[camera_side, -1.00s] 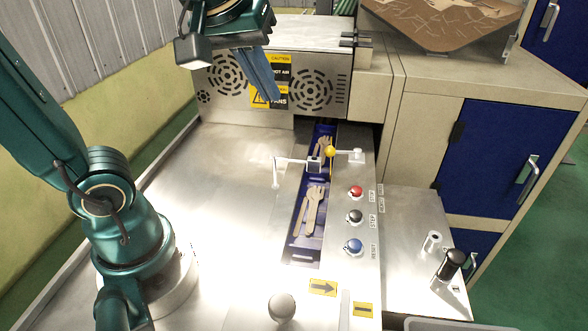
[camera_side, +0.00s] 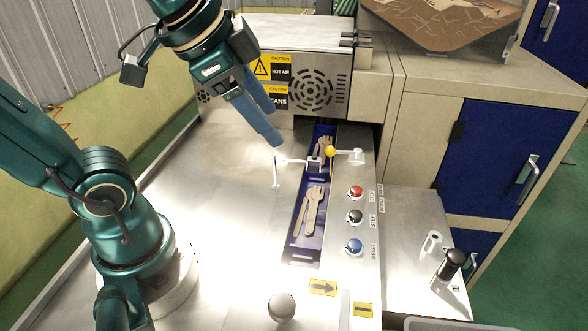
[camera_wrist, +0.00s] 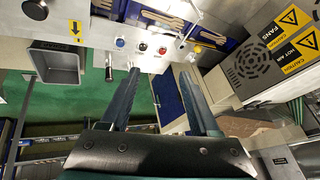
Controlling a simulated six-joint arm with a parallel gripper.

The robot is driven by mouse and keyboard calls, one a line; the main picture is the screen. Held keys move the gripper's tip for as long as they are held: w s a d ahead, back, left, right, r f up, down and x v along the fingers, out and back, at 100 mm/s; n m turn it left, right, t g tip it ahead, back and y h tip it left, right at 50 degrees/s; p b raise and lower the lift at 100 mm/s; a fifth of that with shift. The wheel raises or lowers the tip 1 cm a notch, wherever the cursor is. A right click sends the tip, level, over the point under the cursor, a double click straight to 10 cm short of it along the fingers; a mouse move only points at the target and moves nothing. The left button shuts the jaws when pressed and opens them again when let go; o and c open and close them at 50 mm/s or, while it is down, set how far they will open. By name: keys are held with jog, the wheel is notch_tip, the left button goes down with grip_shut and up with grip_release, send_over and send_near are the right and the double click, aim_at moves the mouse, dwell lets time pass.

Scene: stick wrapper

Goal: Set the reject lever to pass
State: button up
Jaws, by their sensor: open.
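The reject lever appears to be the small arm with a yellow ball knob (camera_side: 330,151), standing beside the channel near the top of the button panel. The knob also shows in the wrist view (camera_wrist: 197,49), small and above the right finger's tip. My gripper (camera_side: 272,122) is open and empty, in the air to the upper left of the knob and apart from it. In the wrist view its two blue fingers (camera_wrist: 160,74) are spread, with nothing between them. Which setting the lever is at I cannot tell; the labels are too small to read.
A metal bracket (camera_side: 292,160) crosses the blue channel, which holds wooden cutlery (camera_side: 311,208). Red (camera_side: 355,192), black (camera_side: 354,216) and blue (camera_side: 353,246) buttons line the panel. The hot-air housing (camera_side: 318,85) stands behind. The steel table at left is clear.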

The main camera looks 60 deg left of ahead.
jog(key=w+a+r+m, duration=0.2)
jog(key=w+a+m, duration=0.15)
jog(key=w, duration=0.65)
jog(key=m+g+y, duration=0.1)
jog(key=m+g, duration=0.2)
jog(key=m, duration=0.1)
send_over(329, 147)
jog(key=d, duration=0.2)
notch_tip(329, 147, down, 10)
jog(key=shift+n+g, duration=0.45)
jog(key=shift+g, duration=0.35)
jog(key=f, duration=0.3)
jog(key=a+f, duration=0.1)
jog(key=f, duration=0.3)
jog(key=a+f, duration=0.1)
jog(key=f, duration=0.3)
jog(key=shift+f, duration=0.25)
grip_shut()
